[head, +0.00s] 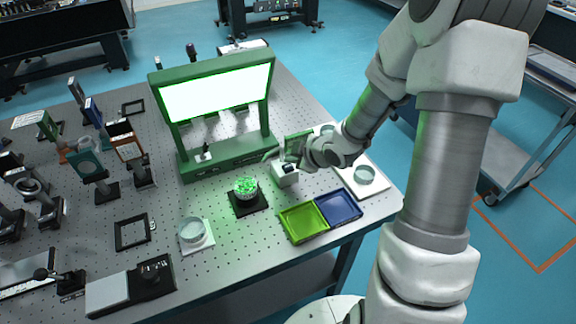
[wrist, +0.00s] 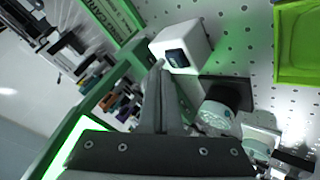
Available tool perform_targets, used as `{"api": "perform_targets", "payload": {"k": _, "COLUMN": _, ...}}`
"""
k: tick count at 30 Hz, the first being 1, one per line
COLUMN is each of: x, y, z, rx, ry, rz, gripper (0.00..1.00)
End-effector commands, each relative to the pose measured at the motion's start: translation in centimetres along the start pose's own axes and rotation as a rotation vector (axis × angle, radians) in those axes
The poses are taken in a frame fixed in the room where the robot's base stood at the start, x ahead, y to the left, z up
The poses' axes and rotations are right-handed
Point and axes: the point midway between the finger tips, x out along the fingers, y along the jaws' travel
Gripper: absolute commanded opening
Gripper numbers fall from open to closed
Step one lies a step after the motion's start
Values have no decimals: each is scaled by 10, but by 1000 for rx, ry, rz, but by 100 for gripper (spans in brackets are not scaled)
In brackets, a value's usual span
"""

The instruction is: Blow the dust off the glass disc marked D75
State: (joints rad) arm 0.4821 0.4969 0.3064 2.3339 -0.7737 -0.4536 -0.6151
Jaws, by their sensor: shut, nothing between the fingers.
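A round glass disc (head: 246,188) covered in bright green specks sits on a black square stand in front of the green lit frame; a pale round piece on a black base also shows in the wrist view (wrist: 215,117). Other clear glass discs lie on white pads, one at the front (head: 192,229) and one at the right (head: 364,175). No D75 marking is legible. My gripper (head: 268,154) is shut and empty, above the table behind the speckled disc. Its closed fingers (wrist: 159,68) show in the wrist view, near a white box (wrist: 185,42).
The green frame with a bright panel (head: 215,92) stands close behind my gripper. The white box (head: 286,175) is beside the speckled disc. Green (head: 302,222) and blue (head: 338,207) trays lie at the front right. Optical mounts crowd the left side.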

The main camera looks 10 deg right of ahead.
Motion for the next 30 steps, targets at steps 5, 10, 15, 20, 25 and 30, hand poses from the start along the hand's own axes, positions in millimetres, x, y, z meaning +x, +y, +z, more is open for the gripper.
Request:
{"api": "perform_targets", "payload": {"k": 5, "x": 1, "y": -1, "z": 1, "rx": 0, "ry": 0, "rz": 0, "gripper": 0}}
{"api": "perform_targets", "payload": {"k": 10, "x": 5, "y": -4, "z": 4, "rx": 0, "ry": 0, "rz": 0, "gripper": 0}}
{"api": "perform_targets", "payload": {"k": 15, "x": 6, "y": -4, "z": 5, "rx": 0, "ry": 0, "rz": 0, "gripper": 0}}
{"api": "perform_targets", "payload": {"k": 20, "x": 6, "y": -4, "z": 4, "rx": 0, "ry": 0, "rz": 0, "gripper": 0}}
{"api": "perform_targets", "payload": {"k": 25, "x": 6, "y": -5, "z": 5, "rx": 0, "ry": 0, "rz": 0, "gripper": 0}}
{"api": "perform_targets", "payload": {"k": 30, "x": 8, "y": -6, "z": 6, "rx": 0, "ry": 0, "rz": 0, "gripper": 0}}
